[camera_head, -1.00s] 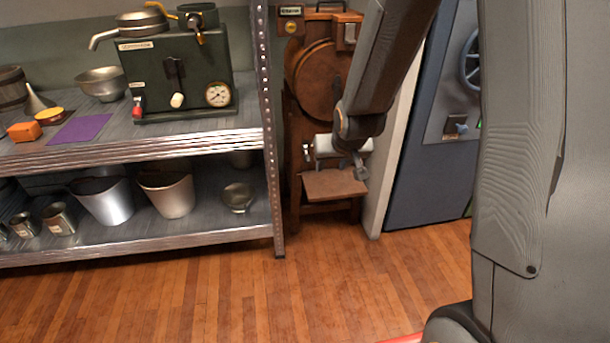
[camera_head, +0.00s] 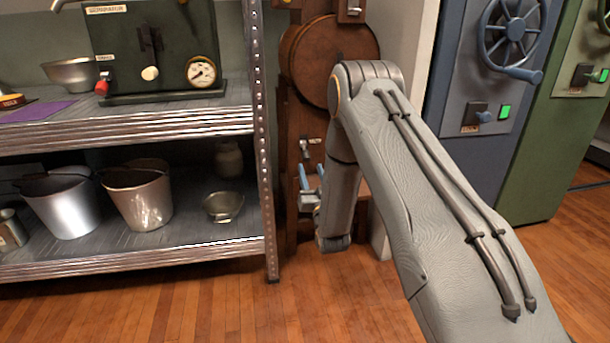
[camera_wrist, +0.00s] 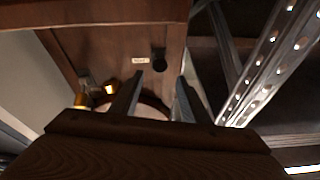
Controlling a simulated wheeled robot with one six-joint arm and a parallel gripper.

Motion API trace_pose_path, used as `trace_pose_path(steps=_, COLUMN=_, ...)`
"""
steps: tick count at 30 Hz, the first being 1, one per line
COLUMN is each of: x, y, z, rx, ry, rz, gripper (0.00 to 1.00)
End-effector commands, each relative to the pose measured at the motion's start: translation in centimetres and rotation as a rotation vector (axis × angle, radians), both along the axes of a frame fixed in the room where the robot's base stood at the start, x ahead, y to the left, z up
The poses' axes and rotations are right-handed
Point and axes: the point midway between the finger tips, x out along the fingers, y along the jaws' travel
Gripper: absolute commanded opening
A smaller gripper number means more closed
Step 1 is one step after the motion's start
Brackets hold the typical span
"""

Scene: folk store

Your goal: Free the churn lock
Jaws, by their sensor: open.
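The wooden churn (camera_head: 320,62) stands between the metal shelf and the safes, its round drum above my gripper. A small metal fitting (camera_head: 308,145) sits on its front post just above my gripper (camera_head: 312,172), which is open with blue fingers pointing up. In the wrist view my gripper (camera_wrist: 160,82) has its fingers apart, with nothing between them. Beyond them are the churn's wooden panel (camera_wrist: 105,55), a small pale label (camera_wrist: 140,60), a dark round knob (camera_wrist: 158,62) and brass fittings (camera_wrist: 84,100). I cannot tell which part is the lock. A brown surface hides the finger bases.
A metal shelf (camera_head: 130,268) with buckets stands close on the left, its perforated post (camera_head: 262,130) beside my gripper. A blue safe (camera_head: 490,75) and a green safe (camera_head: 555,135) stand right. The wooden floor in front is clear.

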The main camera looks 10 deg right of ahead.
Motion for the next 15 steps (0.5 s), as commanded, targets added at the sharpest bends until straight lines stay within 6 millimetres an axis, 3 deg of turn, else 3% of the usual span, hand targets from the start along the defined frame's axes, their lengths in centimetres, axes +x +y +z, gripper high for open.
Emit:
trace_pose_path(steps=1, x=0.1, y=0.0, z=-1.3, rx=0.002, ry=-0.029, rz=0.001, gripper=0.42)
trace_pose_path(steps=5, x=-0.1, y=0.0, z=-1.9, rx=0.007, ry=-0.084, rz=0.003, gripper=0.42)
trace_pose_path(steps=10, x=0.9, y=0.0, z=-1.4, rx=0.008, ry=-0.102, rz=0.004, gripper=0.42)
trace_pose_path(steps=15, x=3.3, y=0.0, z=-0.4, rx=0.008, ry=-0.101, rz=0.004, gripper=0.42)
